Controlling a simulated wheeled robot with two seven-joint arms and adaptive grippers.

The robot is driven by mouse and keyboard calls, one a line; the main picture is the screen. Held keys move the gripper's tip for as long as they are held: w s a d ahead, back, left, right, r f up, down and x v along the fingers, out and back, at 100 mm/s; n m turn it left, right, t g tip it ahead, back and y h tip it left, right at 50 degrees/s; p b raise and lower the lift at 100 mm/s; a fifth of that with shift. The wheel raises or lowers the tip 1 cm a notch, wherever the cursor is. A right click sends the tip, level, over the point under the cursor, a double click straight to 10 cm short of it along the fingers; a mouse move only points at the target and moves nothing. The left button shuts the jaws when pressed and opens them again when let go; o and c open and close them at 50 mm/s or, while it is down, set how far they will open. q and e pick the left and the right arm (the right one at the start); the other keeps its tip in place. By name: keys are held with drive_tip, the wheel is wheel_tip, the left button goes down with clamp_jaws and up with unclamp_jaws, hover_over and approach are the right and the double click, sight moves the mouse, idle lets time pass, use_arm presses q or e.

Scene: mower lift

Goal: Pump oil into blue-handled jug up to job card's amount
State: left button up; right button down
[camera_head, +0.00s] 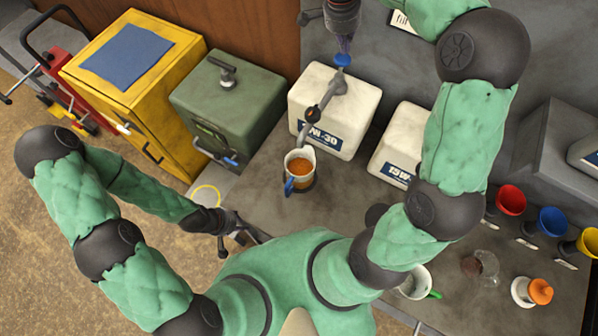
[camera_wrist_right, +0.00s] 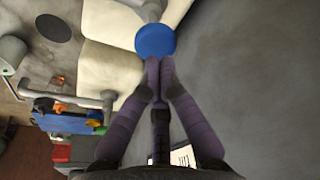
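The blue-handled jug (camera_head: 299,168) stands upright on the bench under the spout of the white oil container (camera_head: 318,105), whose label seems to end in W-30. Amber oil shows inside the jug; its level marks are too small to read. The pump has a blue knob (camera_head: 342,60). My right gripper (camera_head: 344,44) is shut above the knob, fingertips at or very near its top; the knob also shows in the right wrist view (camera_wrist_right: 155,40). My left gripper (camera_head: 240,236) is low by the bench's front edge, apart from the jug, fingers seemingly spread and empty. A partly hidden white card (camera_head: 402,21) has unreadable print.
A second white container (camera_head: 396,150) stands to the right. Red (camera_head: 510,199), blue (camera_head: 552,221) and yellow (camera_head: 588,241) funnels are at the right. A green-handled jug (camera_head: 418,284) is partly hidden by my arm. A green box (camera_head: 228,105) and yellow cabinet (camera_head: 165,70) stand left.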

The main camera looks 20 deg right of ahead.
drive_tip(key=shift+d+r+p, duration=0.1)
drive_tip(key=shift+r+p, duration=1.4)
drive_tip(key=shift+r, duration=1)
drive_tip(key=shift+f, duration=0.15)
